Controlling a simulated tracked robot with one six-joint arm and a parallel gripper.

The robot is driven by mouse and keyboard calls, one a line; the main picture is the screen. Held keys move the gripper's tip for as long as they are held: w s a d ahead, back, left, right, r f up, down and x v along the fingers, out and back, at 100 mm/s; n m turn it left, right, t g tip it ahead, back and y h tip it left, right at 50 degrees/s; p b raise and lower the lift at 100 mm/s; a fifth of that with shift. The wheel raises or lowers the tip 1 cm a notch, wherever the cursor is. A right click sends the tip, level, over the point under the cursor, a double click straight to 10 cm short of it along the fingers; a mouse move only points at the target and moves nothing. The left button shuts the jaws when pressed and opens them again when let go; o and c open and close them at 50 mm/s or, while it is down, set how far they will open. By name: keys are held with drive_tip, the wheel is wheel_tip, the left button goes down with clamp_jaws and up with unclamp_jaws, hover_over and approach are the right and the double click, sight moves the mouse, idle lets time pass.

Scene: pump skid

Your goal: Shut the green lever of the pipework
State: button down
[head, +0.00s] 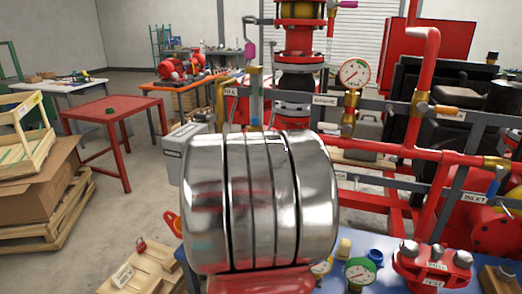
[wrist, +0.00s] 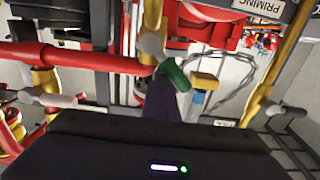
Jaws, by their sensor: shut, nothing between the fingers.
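The green lever (wrist: 175,74) shows in the wrist view, just above the middle, beside a yellow pipe (wrist: 152,15) with a pale round fitting. It slants down to the right. My gripper (wrist: 163,88) is shut and empty, its dark fingers pointing up at the lever. The fingertips overlap the lever's lower left side in the picture; I cannot tell whether they touch it. In the head view my own shiny arm link covers the middle, and neither the gripper nor the green lever can be made out there.
A red pipe (wrist: 85,60) runs across the left of the wrist view. A yellow-topped fitting (wrist: 204,81) stands close right of the lever, and a yellow pipe (wrist: 265,85) slants further right. In the head view, a pressure gauge (head: 354,73) and red pipework (head: 425,90) stand at right.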

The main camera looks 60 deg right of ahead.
drive_tip(key=shift+w+a+f, duration=0.1)
drive_tip(key=shift+w+f, duration=0.2)
drive_tip(key=shift+w, duration=0.2)
drive_tip(key=shift+w+a+f, duration=0.1)
drive_tip(key=shift+w+f, duration=0.15)
drive_tip(key=shift+w, duration=0.2)
drive_tip(key=shift+w+f, duration=0.75)
drive_tip(key=shift+f, duration=0.2)
drive_tip(key=shift+r, duration=0.55)
drive_tip(key=shift+a, duration=0.1)
drive_tip(key=s+a, duration=0.1)
drive_tip(key=a, duration=0.7)
drive_tip(key=shift+s+a, duration=0.25)
drive_tip(key=shift+a, duration=0.15)
